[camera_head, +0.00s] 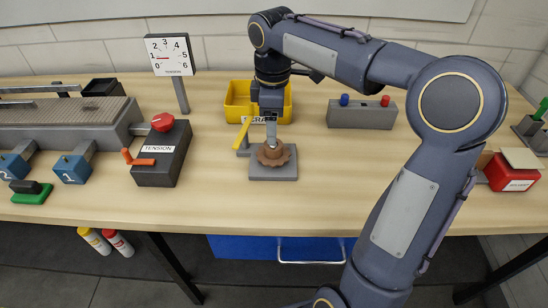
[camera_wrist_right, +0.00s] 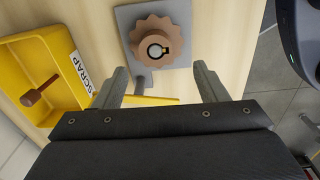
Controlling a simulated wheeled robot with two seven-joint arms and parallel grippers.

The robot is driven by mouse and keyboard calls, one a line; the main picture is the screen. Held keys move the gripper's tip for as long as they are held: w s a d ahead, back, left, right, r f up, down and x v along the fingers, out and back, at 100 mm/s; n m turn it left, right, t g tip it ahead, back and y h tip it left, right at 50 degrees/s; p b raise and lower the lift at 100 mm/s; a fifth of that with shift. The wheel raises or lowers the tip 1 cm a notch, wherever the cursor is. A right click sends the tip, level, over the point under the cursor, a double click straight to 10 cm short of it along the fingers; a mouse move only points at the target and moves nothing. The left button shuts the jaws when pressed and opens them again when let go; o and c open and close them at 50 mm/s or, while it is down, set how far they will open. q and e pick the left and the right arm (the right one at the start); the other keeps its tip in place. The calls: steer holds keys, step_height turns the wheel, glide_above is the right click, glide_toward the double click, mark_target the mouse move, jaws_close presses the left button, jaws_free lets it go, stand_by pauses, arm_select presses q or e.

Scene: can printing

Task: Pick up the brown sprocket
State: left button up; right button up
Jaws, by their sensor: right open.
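The brown sprocket (camera_head: 274,154) lies flat on a grey square plate (camera_head: 286,173) near the middle of the table. In the right wrist view the toothed sprocket (camera_wrist_right: 142,34) has a round hub with a pale centre, on the grey plate (camera_wrist_right: 180,12). My right gripper (camera_head: 270,136) points down over the sprocket, apart from its teeth as the wrist view shows. There its two fingers (camera_wrist_right: 160,76) are spread with nothing between them. In the head view the gripper hides part of the sprocket's top. My left gripper is not in view.
A yellow scrap bin (camera_head: 237,101) stands behind the plate, with a brown piece (camera_wrist_right: 38,92) inside. A yellow lever (camera_head: 241,135) stands beside the plate. The grey tension box (camera_head: 160,159) is left, a grey two-button box (camera_head: 362,115) right.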

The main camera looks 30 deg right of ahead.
mark_target(273, 150)
steer(key=shift+w+f, duration=0.3)
steer(key=shift+f, duration=0.5)
steer(key=f, duration=0.6)
steer(key=shift+d+f+b, duration=0.2)
steer(key=shift+f+b, duration=0.05)
steer(key=shift+b, duration=0.15)
steer(key=c, duration=1.1)
